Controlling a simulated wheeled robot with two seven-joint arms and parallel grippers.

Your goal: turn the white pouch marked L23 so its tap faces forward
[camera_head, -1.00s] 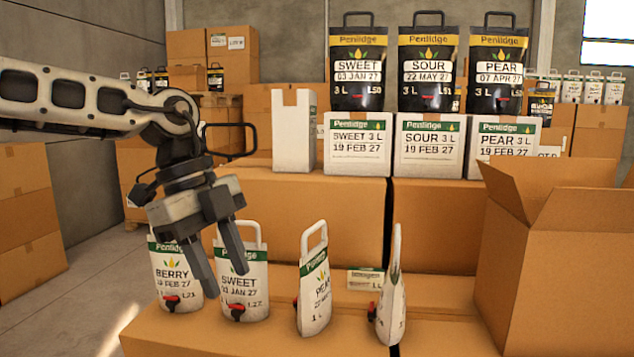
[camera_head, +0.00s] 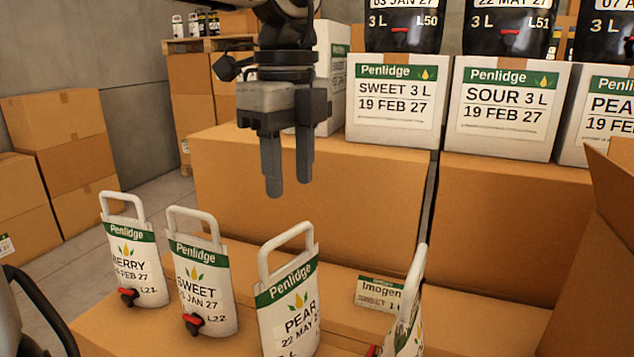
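A row of white pouches with handles stands on a cardboard box. The BERRY pouch (camera_head: 136,262) is marked L21 and the SWEET pouch (camera_head: 205,287) L22; their red taps face me. I cannot read L23 on any pouch. My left gripper (camera_head: 289,184) is open and empty, pointing down above the PEAR pouch's handle. My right gripper is out of view.
An open carton (camera_head: 598,285) rises at the right. Stacked boxes (camera_head: 60,165) stand at left.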

